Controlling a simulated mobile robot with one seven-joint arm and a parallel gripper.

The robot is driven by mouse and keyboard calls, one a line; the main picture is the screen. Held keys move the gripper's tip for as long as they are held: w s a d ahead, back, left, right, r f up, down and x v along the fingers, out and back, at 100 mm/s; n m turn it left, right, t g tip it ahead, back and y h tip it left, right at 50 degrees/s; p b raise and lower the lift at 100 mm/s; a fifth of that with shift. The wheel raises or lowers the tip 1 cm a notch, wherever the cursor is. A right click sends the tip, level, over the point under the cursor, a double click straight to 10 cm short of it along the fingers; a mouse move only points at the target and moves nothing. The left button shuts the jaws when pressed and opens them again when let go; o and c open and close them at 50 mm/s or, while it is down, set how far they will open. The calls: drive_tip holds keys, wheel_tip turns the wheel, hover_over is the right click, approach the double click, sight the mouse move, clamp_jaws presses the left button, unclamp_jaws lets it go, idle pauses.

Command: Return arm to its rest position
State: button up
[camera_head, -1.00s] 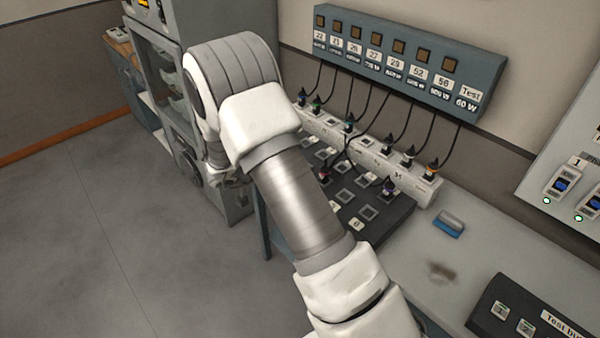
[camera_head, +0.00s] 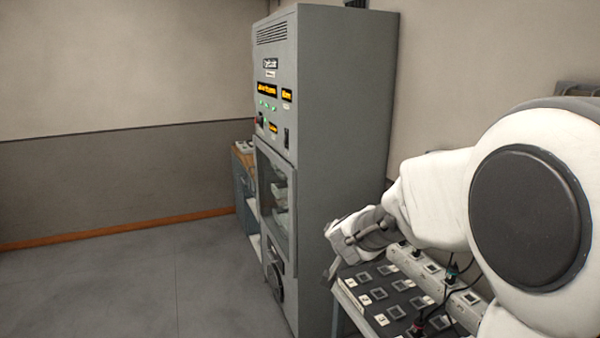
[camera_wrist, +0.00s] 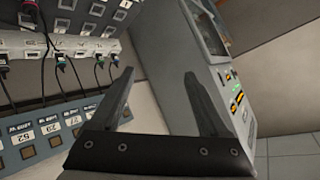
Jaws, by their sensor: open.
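My gripper (camera_wrist: 158,95) shows in the wrist view with its two dark fingers spread wide and nothing between them. In the head view my arm fills the right side, folded, and my gripper (camera_head: 333,250) shows partly at the left end of the arm. It is above the far left edge of the black socket panel (camera_head: 372,294), beside the tall grey cabinet. I cannot tell the exact gap to either.
The tall grey cabinet (camera_head: 335,130) with lit displays stands close to my gripper. A white power strip (camera_head: 462,305) with plugs and cables lies along the wall; it also shows in the wrist view (camera_wrist: 85,45). The floor (camera_head: 150,290) at left is clear.

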drive_tip(key=s+a+r+n+y, duration=0.35)
drive_tip(key=s+r, duration=0.25)
drive_tip(key=s, duration=0.3)
drive_tip(key=s+d+f+n+g+h, duration=0.1)
drive_tip(key=s+d, duration=0.3)
drive_tip(key=s, duration=0.8)
drive_tip(key=s+d+f+n+g+h, duration=0.1)
drive_tip(key=s+d+n+g, duration=0.2)
drive_tip(key=s, duration=0.9)
drive_tip(key=shift+d+f+g+h, duration=0.35)
drive_tip(key=shift+d+g, duration=0.1)
drive_tip(key=shift+g, duration=0.35)
drive_tip(key=shift+w, duration=0.1)
drive_tip(key=c, duration=0.5)
drive_tip(key=shift+o, duration=0.2)
drive_tip(key=shift+d+r, duration=0.1)
